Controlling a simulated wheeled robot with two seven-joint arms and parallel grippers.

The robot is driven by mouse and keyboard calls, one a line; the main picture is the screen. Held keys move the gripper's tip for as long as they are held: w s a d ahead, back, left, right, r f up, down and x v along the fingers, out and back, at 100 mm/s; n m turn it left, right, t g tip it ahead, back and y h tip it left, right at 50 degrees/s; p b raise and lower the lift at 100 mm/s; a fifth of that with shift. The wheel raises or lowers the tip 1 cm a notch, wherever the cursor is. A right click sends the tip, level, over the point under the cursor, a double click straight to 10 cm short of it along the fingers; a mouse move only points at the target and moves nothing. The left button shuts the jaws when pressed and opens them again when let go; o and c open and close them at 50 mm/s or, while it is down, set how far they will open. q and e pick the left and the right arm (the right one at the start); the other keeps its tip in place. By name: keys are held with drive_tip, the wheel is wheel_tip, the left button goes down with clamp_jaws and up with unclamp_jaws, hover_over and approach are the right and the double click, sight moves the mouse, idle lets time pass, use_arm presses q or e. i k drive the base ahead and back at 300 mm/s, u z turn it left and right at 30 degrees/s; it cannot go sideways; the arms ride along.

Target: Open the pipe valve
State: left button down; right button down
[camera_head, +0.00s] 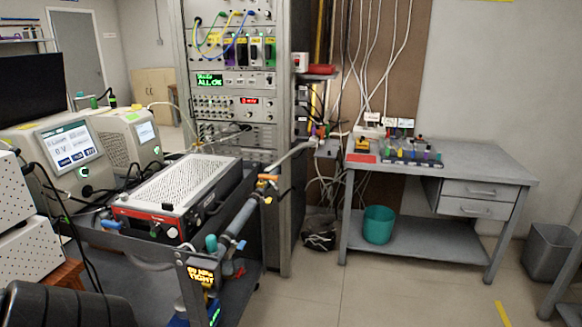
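A grey pipe (240,217) runs up along the right edge of the cart. A small valve with an orange handle (267,178) sits at its upper end, where a pale hose (295,155) leads off to the right. Whether this valve is open or closed is too small to tell. A teal fitting (211,243) and a small red part (239,271) show near the pipe's lower end. A dark ribbed shape fills the bottom left corner; I cannot tell whether it is part of my arm. Neither of my grippers is in view.
The cart (130,243) carries a perforated metal box (185,185) and stands before a tall instrument rack (235,110). Monitoring units (62,150) stand at left. A grey workbench (440,160) with a teal bin (378,224) stands at right.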

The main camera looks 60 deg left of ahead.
sight(261, 177)
drive_tip(key=u, duration=0.65)
drive_tip(key=i, duration=2.05)
drive_tip(key=u, duration=2.05)
drive_tip(key=i, duration=0.55)
drive_tip(key=u, duration=0.4)
